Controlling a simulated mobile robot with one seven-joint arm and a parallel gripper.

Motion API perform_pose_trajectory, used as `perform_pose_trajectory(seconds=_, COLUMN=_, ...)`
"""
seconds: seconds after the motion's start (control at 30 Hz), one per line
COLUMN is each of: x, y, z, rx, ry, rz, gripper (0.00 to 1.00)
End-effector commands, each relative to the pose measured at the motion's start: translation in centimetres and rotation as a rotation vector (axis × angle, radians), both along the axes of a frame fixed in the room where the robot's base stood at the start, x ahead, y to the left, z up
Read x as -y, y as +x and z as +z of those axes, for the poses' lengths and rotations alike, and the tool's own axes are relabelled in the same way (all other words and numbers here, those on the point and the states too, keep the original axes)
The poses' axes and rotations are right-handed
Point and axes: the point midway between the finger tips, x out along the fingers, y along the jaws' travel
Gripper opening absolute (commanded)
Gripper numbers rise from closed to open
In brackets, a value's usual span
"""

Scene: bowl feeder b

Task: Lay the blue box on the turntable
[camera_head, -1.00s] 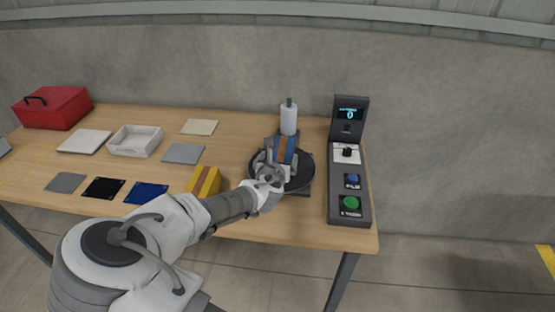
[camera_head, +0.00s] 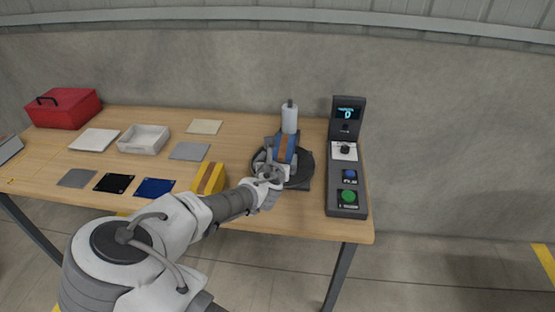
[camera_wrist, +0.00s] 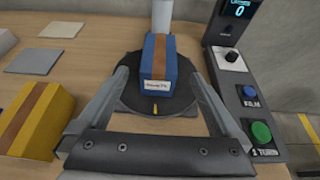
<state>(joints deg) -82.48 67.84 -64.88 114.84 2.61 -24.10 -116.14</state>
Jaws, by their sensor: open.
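The blue box (camera_head: 284,148), with a brown stripe and a white label, lies on the dark round turntable (camera_head: 303,168). In the wrist view the blue box (camera_wrist: 154,85) sits over the middle of the turntable (camera_wrist: 128,101), its label end facing me. My gripper (camera_head: 272,162) is at the near side of the box. In the wrist view my gripper (camera_wrist: 165,85) is open, with one finger on each side of the box and a visible gap at each side. The box's underside is hidden.
A yellow box (camera_head: 208,179) stands left of my forearm. A control panel (camera_head: 346,180) with blue and green buttons is close on the right. A white bottle-like cylinder (camera_head: 289,119) stands behind the turntable. A white tray (camera_head: 144,140) and flat coloured squares lie left.

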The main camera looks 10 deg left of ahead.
Motion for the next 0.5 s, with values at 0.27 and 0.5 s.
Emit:
perform_pose_trajectory(seconds=0.27, x=0.0, y=0.2, z=0.2, rx=0.0, ry=0.0, rz=-0.001, gripper=1.0)
perform_pose_trajectory(seconds=0.5, x=1.2, y=0.2, z=0.1, rx=-0.02, ry=0.045, rz=-0.046, gripper=1.0)
